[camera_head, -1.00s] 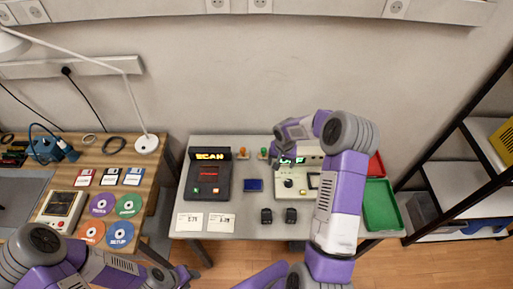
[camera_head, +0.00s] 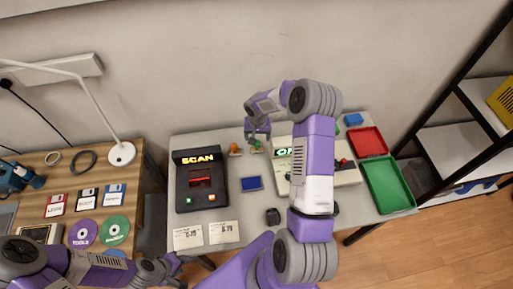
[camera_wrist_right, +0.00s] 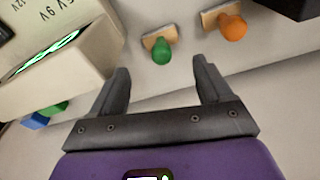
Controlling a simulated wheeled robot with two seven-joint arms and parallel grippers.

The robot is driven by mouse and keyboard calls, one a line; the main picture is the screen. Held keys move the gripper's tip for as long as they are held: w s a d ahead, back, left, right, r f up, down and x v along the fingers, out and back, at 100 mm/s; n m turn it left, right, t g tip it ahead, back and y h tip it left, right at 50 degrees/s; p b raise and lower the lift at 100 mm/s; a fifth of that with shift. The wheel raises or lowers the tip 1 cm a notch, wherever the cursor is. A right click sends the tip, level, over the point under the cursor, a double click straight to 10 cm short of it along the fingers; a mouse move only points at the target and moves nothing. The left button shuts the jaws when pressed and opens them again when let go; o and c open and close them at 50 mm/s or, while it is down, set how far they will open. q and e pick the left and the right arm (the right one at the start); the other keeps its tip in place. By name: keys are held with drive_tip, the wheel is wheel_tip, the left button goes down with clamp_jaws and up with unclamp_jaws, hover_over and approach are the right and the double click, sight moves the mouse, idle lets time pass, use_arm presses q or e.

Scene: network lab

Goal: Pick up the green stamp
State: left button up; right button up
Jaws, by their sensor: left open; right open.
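The green stamp (camera_head: 258,146), with a green knob handle on a light wooden base, stands near the back edge of the white table. In the right wrist view the green stamp (camera_wrist_right: 162,54) sits just ahead of the fingertips, roughly centred between them. My right gripper (camera_wrist_right: 162,68) is open with nothing between its fingers. In the head view my right gripper (camera_head: 254,139) hangs beside the green stamp and partly covers it. My left gripper (camera_head: 196,270) is open and empty at the bottom, near the table's front left corner.
An orange stamp (camera_head: 235,149) stands just left of the green one. A black SCAN device (camera_head: 201,184), a blue pad (camera_head: 251,183) and a beige device (camera_head: 345,176) share the table. A red tray (camera_head: 367,141) and a green tray (camera_head: 387,186) lie on the right.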

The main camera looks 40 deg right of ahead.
sight(257, 146)
drive_tip(key=f, duration=0.6)
drive_tip(key=w+f, duration=0.1)
drive_tip(key=f, duration=0.2)
drive_tip(key=shift+w+d+f, duration=0.1)
drive_tip(key=shift+d+f, duration=0.25)
drive_tip(key=shift+d, duration=0.05)
drive_tip(key=c, duration=0.8)
drive_tip(key=shift+r, duration=0.15)
wheel_tip(257, 146, up, 18)
